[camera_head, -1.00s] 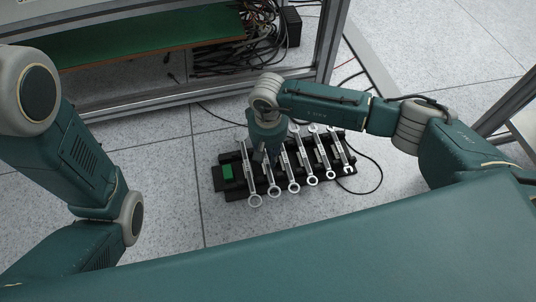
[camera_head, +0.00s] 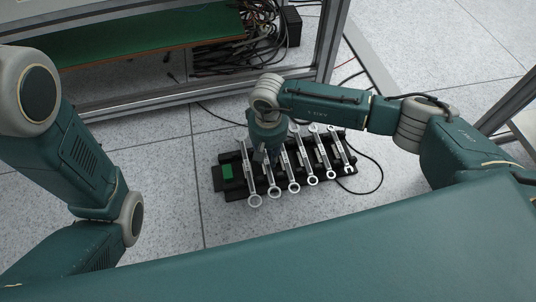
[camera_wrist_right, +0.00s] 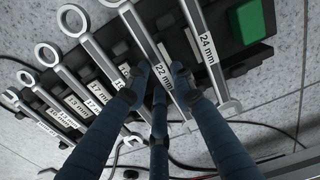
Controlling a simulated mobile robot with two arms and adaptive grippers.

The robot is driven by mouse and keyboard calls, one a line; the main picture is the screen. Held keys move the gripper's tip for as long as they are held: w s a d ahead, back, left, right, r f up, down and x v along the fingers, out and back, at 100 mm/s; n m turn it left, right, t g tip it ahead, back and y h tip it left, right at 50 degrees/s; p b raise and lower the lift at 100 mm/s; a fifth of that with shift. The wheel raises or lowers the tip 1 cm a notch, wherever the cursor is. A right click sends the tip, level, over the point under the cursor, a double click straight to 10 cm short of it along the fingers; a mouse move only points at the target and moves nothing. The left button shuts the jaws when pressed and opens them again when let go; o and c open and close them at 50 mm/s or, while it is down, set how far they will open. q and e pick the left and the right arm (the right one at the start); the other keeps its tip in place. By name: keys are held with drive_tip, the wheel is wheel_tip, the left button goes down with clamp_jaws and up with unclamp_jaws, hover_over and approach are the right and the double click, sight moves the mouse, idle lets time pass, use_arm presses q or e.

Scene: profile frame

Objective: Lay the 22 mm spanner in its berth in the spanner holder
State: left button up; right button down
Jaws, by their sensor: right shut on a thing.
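The black spanner holder (camera_head: 219,183) lies on the floor with several silver spanners side by side across it. The 22 mm spanner (camera_head: 273,184) is second from the left, its ring end towards me. In the right wrist view the 22 mm spanner (camera_wrist_right: 143,38) shows its label between my fingers. My right gripper (camera_head: 267,158) points down over this spanner; in the wrist view the right gripper (camera_wrist_right: 158,84) is shut on its shank. The spanner lies in line with its neighbours; whether it rests fully in its berth I cannot tell. My left gripper is out of view.
The 24 mm spanner (camera_head: 249,166) lies close on the left, beside a green block (camera_head: 228,171) on the holder. Other spanners (camera_head: 304,158) lie close on the right. A metal frame (camera_head: 325,50) and cables stand behind. Floor left of the holder is clear.

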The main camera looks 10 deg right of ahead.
sight(268, 159)
drive_tip(key=shift+f, duration=0.1)
drive_tip(key=shift+r, duration=0.4)
idle(0.4)
drive_tip(key=shift+r+p, duration=1.9)
drive_tip(key=shift+r, duration=0.55)
